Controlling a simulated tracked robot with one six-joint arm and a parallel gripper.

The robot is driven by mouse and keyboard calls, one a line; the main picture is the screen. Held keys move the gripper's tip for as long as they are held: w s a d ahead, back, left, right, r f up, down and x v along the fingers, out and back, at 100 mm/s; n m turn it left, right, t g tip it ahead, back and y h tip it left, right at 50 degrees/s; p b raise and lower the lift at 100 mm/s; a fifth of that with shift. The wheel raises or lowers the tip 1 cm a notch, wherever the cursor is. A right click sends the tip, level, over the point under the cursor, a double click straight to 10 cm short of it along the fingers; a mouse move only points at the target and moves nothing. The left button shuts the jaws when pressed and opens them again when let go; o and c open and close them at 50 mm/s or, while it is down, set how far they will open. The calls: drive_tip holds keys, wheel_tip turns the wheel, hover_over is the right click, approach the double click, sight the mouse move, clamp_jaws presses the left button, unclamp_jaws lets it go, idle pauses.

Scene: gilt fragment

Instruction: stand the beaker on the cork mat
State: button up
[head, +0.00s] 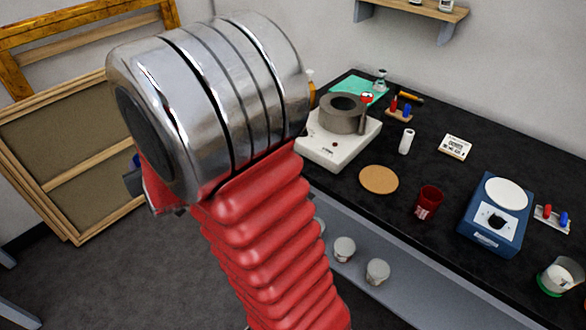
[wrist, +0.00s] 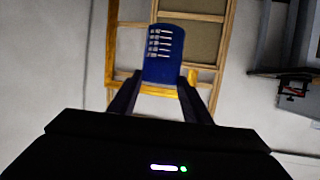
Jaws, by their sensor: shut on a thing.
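The blue beaker (wrist: 172,55), with white graduation marks, is between the two dark fingers of my gripper (wrist: 159,84) in the wrist view. My gripper is shut on it, in the air, with wooden frames behind. In the head view my arm hides most of the gripper; a small dark blue patch shows at its left edge, too little to tell what it is. The round cork mat (head: 378,180) lies bare on the black bench, right of my arm and far from the gripper.
On the black bench (head: 400,219), a red cup (head: 429,202) stands right of the mat, then a blue device (head: 490,232) with a white round plate. A white device (head: 328,150) bearing a grey ring is behind left. A white cylinder (head: 406,141) stands behind the mat.

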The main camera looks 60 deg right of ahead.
drive_tip(key=s+d+r+m+g+h, duration=0.25)
drive_tip(key=s+d, duration=0.25)
drive_tip(key=d, duration=0.5)
drive_tip(key=s+d+r+m+g+h, duration=0.1)
drive_tip(key=s+d+m+g+h, duration=0.2)
drive_tip(key=s+d, duration=0.45)
drive_tip(key=s+d+r+m+g+h, duration=0.2)
drive_tip(key=s+d+m+h, duration=0.15)
drive_tip(key=d, duration=0.85)
drive_tip(key=s+d+m+g, duration=0.3)
drive_tip(key=s+g, duration=0.1)
drive_tip(key=s, duration=0.6)
drive_tip(key=s+d+m+g, duration=0.4)
drive_tip(key=s, duration=0.7)
drive_tip(key=s+d+m+g, duration=0.4)
drive_tip(key=s, duration=0.7)
drive_tip(key=shift+d+f+y, duration=0.15)
drive_tip(key=shift+d+y, duration=0.1)
drive_tip(key=shift+y, duration=0.05)
drive_tip(key=shift+f+g, duration=0.1)
drive_tip(key=shift+g, duration=0.15)
drive_tip(key=shift+f, duration=2.8)
drive_tip(key=shift+f, duration=2.1)
